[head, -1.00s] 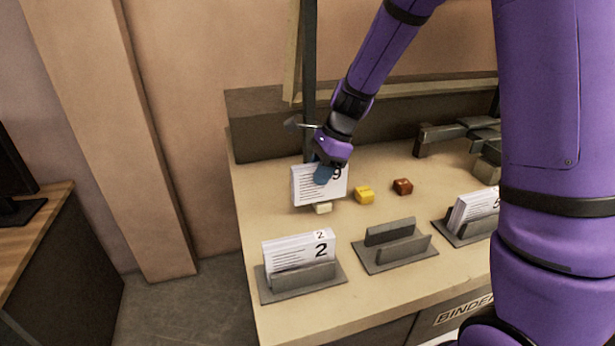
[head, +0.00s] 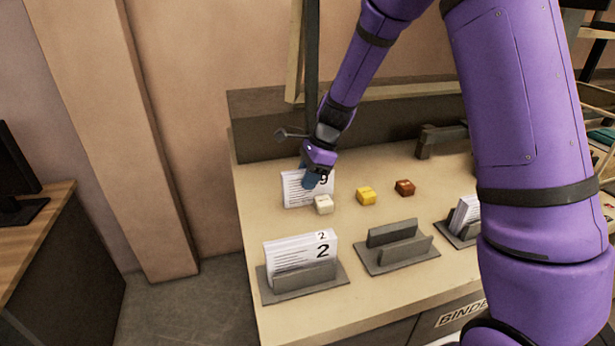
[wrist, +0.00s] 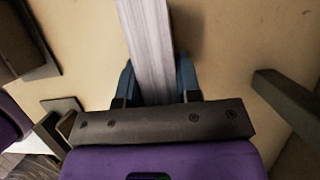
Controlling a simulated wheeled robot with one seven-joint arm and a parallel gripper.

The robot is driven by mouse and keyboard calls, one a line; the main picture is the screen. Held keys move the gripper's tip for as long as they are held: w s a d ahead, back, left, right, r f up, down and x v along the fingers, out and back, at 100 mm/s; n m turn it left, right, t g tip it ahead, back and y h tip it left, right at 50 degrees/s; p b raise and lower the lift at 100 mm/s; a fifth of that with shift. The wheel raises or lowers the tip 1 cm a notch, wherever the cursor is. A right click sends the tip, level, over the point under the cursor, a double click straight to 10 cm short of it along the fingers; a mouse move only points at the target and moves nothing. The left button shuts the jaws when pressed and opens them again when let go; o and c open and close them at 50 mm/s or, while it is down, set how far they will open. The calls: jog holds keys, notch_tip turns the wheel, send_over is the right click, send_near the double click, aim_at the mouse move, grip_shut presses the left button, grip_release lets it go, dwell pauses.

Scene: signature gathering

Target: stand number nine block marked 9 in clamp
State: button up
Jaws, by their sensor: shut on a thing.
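The white block marked 9 (head: 296,190) is upright at the back left of the bench, behind the pale cube. My gripper (head: 312,181) is shut on its top edge, near the 9. In the wrist view the block (wrist: 152,45) shows as a stack of white page edges between the blue fingers of my gripper (wrist: 157,82). I cannot tell whether its bottom edge touches the bench. An empty grey clamp (head: 397,247) with two upright plates stands at the front middle of the bench.
A block marked 2 (head: 299,250) stands in a clamp at the front left, and another block (head: 466,214) stands in one at right. White (head: 323,204), yellow (head: 366,196) and brown (head: 404,187) cubes lie in a row behind the clamps.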

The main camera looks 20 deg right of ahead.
jog(key=shift+f, duration=0.15)
jog(key=o, duration=1.1)
jog(key=shift+c, duration=0.2)
jog(key=shift+r, duration=0.25)
jog(key=d+r, duration=0.2)
jog(key=shift+d+r, duration=0.1)
jog(key=shift+r, duration=0.3)
jog(key=d, duration=1.1)
